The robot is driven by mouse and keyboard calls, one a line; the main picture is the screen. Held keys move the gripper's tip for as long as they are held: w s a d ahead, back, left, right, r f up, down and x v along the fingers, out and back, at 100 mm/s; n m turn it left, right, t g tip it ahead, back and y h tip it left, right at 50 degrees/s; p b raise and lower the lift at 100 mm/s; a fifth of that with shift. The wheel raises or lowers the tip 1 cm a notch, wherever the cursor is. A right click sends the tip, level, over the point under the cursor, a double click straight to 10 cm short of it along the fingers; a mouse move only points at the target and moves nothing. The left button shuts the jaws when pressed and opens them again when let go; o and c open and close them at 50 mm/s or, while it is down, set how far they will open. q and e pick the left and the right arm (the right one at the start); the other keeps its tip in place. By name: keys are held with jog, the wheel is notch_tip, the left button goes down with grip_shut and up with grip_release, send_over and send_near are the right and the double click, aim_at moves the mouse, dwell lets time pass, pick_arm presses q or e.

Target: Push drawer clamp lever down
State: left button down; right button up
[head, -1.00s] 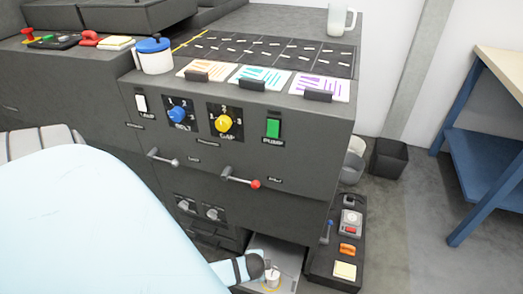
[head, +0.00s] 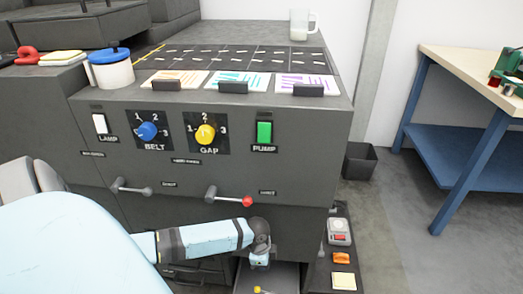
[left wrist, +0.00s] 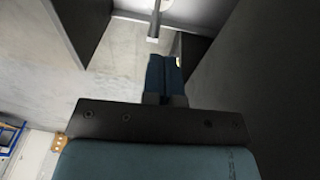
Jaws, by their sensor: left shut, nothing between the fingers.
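On the dark machine front, a lever with a red knob (head: 246,201) sticks out below the yellow gap dial. A lever with a grey knob (head: 146,191) is to its left. Their small labels are too blurred to read, so I cannot tell which is the drawer clamp lever. My left gripper (head: 260,262) hangs below the red-knobbed lever, over an open drawer (head: 282,275), apart from both levers. In the left wrist view its fingers (left wrist: 165,76) are shut and empty; a grey rod (left wrist: 155,22) lies just beyond the tips. My right gripper is out of view.
The panel has a blue belt dial (head: 148,131), yellow gap dial (head: 206,134) and green pump switch (head: 264,133). A low dark unit (head: 322,270) with small items stands right of the drawer. A bin (head: 360,161) and a blue-legged bench (head: 470,170) are further right.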

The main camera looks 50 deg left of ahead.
pick_arm(q)
jog(key=b, duration=0.4)
send_over(262, 290)
jog(key=w, duration=0.2)
notch_tip(262, 290, down, 8)
jog(key=shift+s+a+f+b, duration=0.1)
jog(key=shift+s+f+b, duration=0.25)
jog(key=shift+f, duration=0.25)
jog(key=shift+s+f+b, duration=0.2)
jog(key=shift+s+f, duration=0.1)
jog(key=shift+f, duration=0.3)
jog(key=shift+s+a+f+b, duration=0.15)
jog(key=shift+s+f+b, duration=0.15)
jog(key=shift+f, duration=0.25)
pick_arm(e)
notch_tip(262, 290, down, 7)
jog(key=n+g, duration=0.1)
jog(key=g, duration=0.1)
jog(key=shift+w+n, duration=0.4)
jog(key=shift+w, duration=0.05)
